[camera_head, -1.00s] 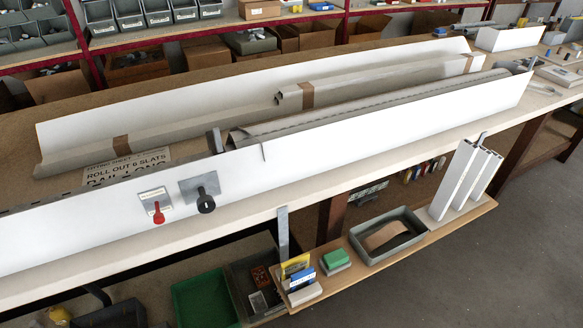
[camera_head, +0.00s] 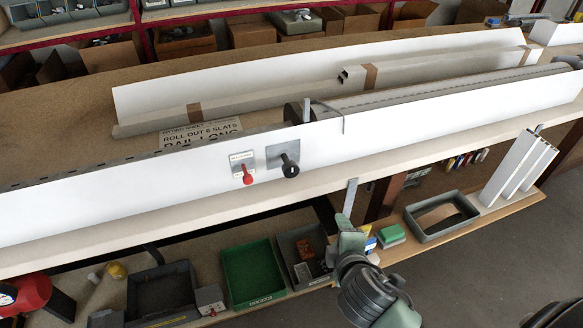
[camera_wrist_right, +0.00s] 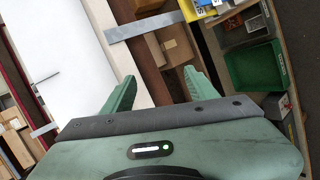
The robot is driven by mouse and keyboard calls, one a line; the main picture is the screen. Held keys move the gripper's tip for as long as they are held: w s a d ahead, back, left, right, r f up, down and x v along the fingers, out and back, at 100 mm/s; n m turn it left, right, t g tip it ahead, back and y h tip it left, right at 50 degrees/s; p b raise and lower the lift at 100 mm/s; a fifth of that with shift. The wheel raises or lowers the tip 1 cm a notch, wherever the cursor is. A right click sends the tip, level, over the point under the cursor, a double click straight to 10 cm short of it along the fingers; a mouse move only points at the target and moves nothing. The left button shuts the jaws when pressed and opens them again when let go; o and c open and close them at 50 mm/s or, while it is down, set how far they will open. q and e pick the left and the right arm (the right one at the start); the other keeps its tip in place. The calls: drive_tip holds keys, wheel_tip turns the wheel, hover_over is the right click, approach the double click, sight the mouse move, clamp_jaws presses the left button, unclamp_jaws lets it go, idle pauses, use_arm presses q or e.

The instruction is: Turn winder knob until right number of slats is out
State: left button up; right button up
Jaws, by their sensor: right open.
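The black winder knob (camera_head: 289,169) sits on a grey plate on the front of the long white housing (camera_head: 420,130). A red lever (camera_head: 246,176) on its own plate is just left of it. The grey slatted roll (camera_head: 430,92) lies behind the front panel, and I cannot count slats out. A sheet (camera_head: 200,138) behind the panel reads "ROLL OUT 6 SLATS". My right gripper (camera_head: 349,222) is below and right of the knob, apart from it, in front of the bench edge. In the right wrist view the gripper (camera_wrist_right: 160,88) is open and empty. My left gripper is not seen.
A metal strip (camera_head: 349,196) hangs at the bench edge close to my right gripper. Below are a green bin (camera_head: 252,273), a grey tray (camera_head: 440,216) and white profiles (camera_head: 520,165) on a low shelf.

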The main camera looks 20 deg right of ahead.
sight(293, 173)
drive_tip(key=w+a+r+n+t+y, duration=0.1)
drive_tip(key=w+a+r+n+t, duration=0.1)
drive_tip(key=n, duration=0.4)
drive_tip(key=w+a+r+n+t+y, duration=0.2)
drive_tip(key=w+r+n, duration=0.2)
drive_tip(key=n, duration=0.2)
drive_tip(key=w+a+r+n+t+y, duration=0.2)
drive_tip(key=r+n+t, duration=0.1)
drive_tip(key=n, duration=0.3)
drive_tip(key=shift+w+a, duration=0.1)
drive_tip(key=shift+w, duration=0.3)
drive_tip(key=w, duration=0.2)
drive_tip(key=w+p, duration=0.1)
drive_tip(key=w, duration=0.4)
drive_tip(key=shift+a, duration=0.4)
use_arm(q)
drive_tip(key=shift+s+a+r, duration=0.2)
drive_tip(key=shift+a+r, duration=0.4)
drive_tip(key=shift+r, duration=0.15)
use_arm(e)
clamp_jaws()
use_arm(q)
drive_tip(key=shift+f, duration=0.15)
use_arm(e)
drive_tip(key=shift+f, duration=0.1)
